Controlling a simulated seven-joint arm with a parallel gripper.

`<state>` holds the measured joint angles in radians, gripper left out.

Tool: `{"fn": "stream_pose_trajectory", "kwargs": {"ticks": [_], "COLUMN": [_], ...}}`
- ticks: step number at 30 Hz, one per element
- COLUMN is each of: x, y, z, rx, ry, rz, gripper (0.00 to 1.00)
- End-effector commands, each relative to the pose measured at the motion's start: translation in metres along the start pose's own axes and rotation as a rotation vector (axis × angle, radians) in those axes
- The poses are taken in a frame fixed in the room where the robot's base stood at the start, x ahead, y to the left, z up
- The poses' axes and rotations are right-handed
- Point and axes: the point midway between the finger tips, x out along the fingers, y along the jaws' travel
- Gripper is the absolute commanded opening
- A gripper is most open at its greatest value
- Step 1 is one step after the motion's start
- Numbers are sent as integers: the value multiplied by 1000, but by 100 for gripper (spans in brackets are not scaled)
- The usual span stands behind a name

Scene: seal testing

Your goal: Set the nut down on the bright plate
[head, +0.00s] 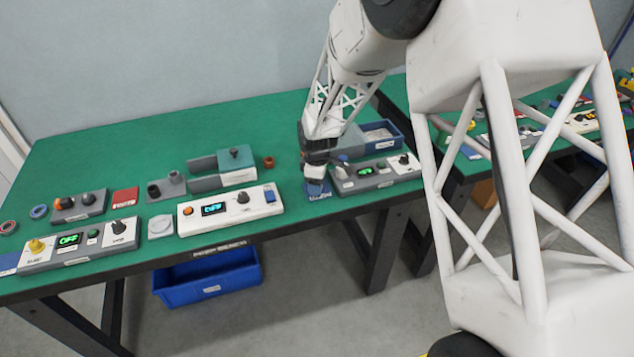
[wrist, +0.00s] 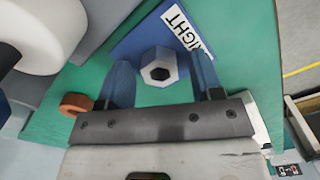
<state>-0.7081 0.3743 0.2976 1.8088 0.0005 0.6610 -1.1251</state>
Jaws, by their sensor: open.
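The nut (wrist: 158,67) is a white hexagonal piece with a dark hole. In the wrist view it rests on a blue plate (wrist: 135,45) whose white label shows the letters "RIGHT". My gripper (wrist: 162,72) is open, with one blue finger on each side of the nut and gaps between. The plate also shows in the head view (head: 318,191), at the table's front edge beneath my gripper (head: 315,178). I cannot clearly make out the nut in the head view.
A grey control box (head: 376,175) stands just right of the plate. A white control box (head: 230,209) is to the left. A copper-coloured ring (wrist: 76,103) lies on the green table (head: 120,130) near my gripper. A blue bin (head: 208,277) is below.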

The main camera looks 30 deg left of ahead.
Motion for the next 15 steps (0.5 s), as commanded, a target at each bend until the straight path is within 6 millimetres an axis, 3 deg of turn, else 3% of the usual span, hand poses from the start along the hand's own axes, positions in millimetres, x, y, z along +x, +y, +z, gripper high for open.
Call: {"fn": "stream_pose_trajectory", "kwargs": {"ticks": [8, 15], "x": [-17, -51], "y": [0, 1], "z": [0, 0], "rx": [0, 0], "ry": [1, 2], "rz": [2, 3], "gripper": [60, 60]}}
